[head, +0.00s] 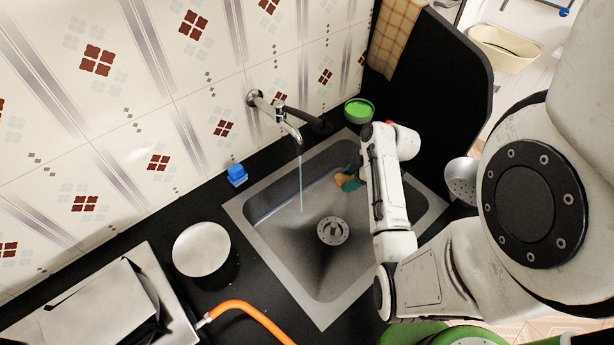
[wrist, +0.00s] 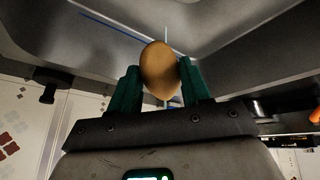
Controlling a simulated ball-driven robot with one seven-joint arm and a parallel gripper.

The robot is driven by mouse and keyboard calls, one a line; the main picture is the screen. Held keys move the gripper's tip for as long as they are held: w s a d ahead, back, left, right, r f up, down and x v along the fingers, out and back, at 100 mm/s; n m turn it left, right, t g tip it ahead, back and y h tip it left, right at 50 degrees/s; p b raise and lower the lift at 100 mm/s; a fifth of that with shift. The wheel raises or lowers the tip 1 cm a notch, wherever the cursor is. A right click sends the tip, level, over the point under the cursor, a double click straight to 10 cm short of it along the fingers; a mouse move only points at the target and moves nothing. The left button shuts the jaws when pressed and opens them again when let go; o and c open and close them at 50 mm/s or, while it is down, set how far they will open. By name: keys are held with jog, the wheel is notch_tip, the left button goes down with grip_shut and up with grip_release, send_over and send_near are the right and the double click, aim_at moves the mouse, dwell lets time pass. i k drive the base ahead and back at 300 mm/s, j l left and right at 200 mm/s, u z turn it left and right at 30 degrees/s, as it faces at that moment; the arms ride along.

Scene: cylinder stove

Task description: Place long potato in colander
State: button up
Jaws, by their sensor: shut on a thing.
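The long potato (wrist: 160,70) is brown-yellow and sits between the teal fingers of my gripper in the wrist view. In the head view the potato (head: 343,180) shows at the fingertips of my gripper (head: 350,177), over the right part of the sink. My gripper is shut on it; its fingers are partly hidden by my arm. A perforated metal bowl, which looks like the colander (head: 461,178), stands right of the sink, apart from the gripper and partly hidden by my arm.
The steel sink (head: 262,235) has a round drain (head: 333,231) and a tap (head: 291,132) with running water. A green bowl (head: 358,110) stands behind it, a blue sponge-like block (head: 237,174) and a white plate (head: 201,249) to its left. An orange hose (head: 250,311) lies in front.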

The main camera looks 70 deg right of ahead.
aim_at(457, 188)
jog(key=k+j, duration=1.15)
jog(key=j, duration=0.25)
